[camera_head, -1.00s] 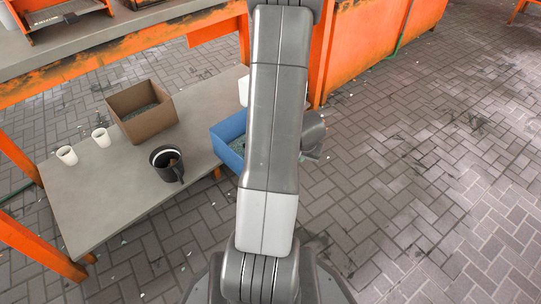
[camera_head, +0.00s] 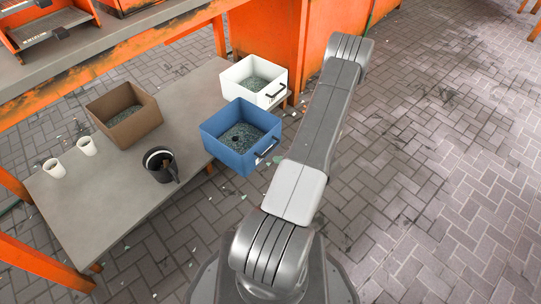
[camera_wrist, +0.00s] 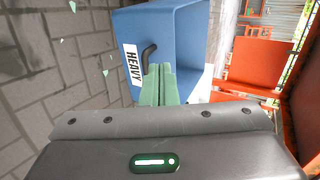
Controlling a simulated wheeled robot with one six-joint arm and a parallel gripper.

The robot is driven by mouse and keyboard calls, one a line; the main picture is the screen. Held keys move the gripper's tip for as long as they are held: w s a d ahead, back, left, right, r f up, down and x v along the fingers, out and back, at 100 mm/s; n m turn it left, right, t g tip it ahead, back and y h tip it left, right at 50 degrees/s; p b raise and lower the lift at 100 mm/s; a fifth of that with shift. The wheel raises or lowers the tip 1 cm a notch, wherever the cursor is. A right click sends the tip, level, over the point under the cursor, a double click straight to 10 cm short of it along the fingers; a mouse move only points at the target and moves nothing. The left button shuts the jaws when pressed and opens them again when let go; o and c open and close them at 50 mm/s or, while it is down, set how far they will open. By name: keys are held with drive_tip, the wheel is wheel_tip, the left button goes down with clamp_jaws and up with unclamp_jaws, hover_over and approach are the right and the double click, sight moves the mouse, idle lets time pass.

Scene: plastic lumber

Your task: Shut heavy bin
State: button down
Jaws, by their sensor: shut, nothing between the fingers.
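The heavy bin is a blue open-topped bin (camera_head: 226,153) with grey gravel-like bits inside, jutting out beyond the right edge of the low grey table in the head view. Its front has a dark handle and a white label. In the wrist view the blue bin (camera_wrist: 178,32) fills the upper middle, its label reads HEAVY, and the black handle (camera_wrist: 149,52) stands beside my fingertips. My gripper (camera_wrist: 158,70) has green fingers pressed together with nothing between them, close to the bin's front; whether they touch it I cannot tell. In the head view my arm mostly hides the gripper.
A white bin (camera_head: 232,79) with similar contents stands behind the blue one. Orange frames rise behind. The paved floor at right is clear.

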drive_tip(key=b, duration=0.3)
approach(250, 151)
wheel_tip(250, 151, down, 4)
drive_tip(key=a, duration=0.1)
drive_tip(key=w+a, duration=0.1)
drive_tip(key=w+a+b, duration=0.1)
drive_tip(key=shift+w+a+r, duration=0.25)
drive_tip(key=shift+w+a, duration=0.05)
drive_tip(key=shift+w, duration=0.1)
drive_tip(key=shift+w+a+r, duration=0.1)
drive_tip(key=shift+w+a, duration=0.15)
drive_tip(key=shift+a, duration=0.1)
